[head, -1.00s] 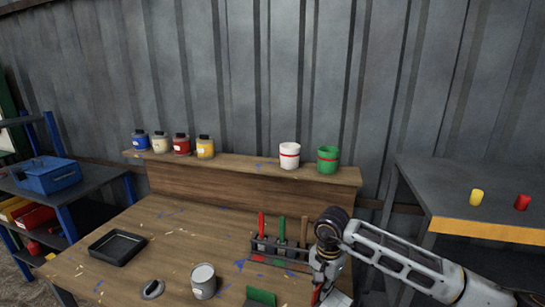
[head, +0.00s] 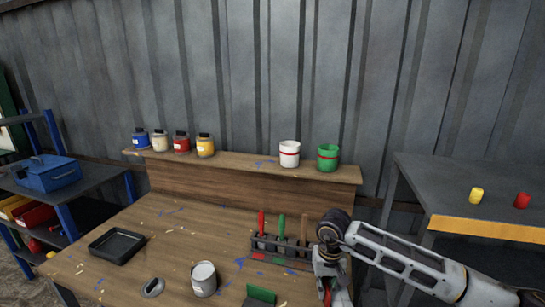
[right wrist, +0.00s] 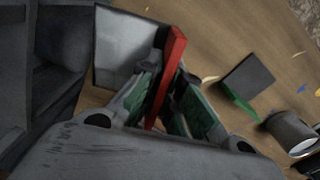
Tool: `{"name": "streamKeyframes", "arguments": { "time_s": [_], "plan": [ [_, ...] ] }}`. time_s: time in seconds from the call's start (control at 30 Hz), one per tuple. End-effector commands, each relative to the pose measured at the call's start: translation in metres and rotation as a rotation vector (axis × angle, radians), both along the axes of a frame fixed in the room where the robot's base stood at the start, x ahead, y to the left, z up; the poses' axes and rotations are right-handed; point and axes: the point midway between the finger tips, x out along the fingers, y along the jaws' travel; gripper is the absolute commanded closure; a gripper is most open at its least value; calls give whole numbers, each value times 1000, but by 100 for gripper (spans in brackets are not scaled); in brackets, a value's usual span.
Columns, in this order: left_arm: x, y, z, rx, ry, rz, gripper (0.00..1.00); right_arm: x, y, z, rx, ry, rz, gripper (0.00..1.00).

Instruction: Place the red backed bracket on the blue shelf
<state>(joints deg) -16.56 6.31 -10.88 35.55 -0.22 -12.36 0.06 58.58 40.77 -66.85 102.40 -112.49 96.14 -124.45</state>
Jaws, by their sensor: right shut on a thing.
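The red backed bracket (right wrist: 122,50) shows in the right wrist view as a grey plate joined to a red upright strip. My right gripper (right wrist: 167,88) is shut on the red strip, with one finger on each side. In the head view my right gripper (head: 331,290) is at the bottom edge, over the right side of the workbench, with a bit of red at its fingers; most of the bracket is out of frame there. The blue shelf (head: 68,218), a dark-boarded rack with blue posts, stands at the far left. My left gripper is not in view.
On the workbench (head: 175,240) are a green backed bracket (head: 260,297), a grey can (head: 203,280), a tool rack (head: 280,250) and a black tray (head: 117,246). A blue toolbox (head: 48,174) sits on the shelf's upper board. Paint pots line the bench's back ledge (head: 240,165).

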Motion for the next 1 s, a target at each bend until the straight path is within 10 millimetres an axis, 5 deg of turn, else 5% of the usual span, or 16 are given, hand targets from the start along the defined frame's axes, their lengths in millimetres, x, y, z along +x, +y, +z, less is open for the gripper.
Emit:
{"name": "streamKeyframes", "arguments": {
  "time_s": [0.5,1.0],
  "plan": [
    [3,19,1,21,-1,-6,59,7,-62,-8,-1,-3,7,100],
    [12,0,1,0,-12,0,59,10,-67,-3,0,-2,-1,100]
  ]
}}
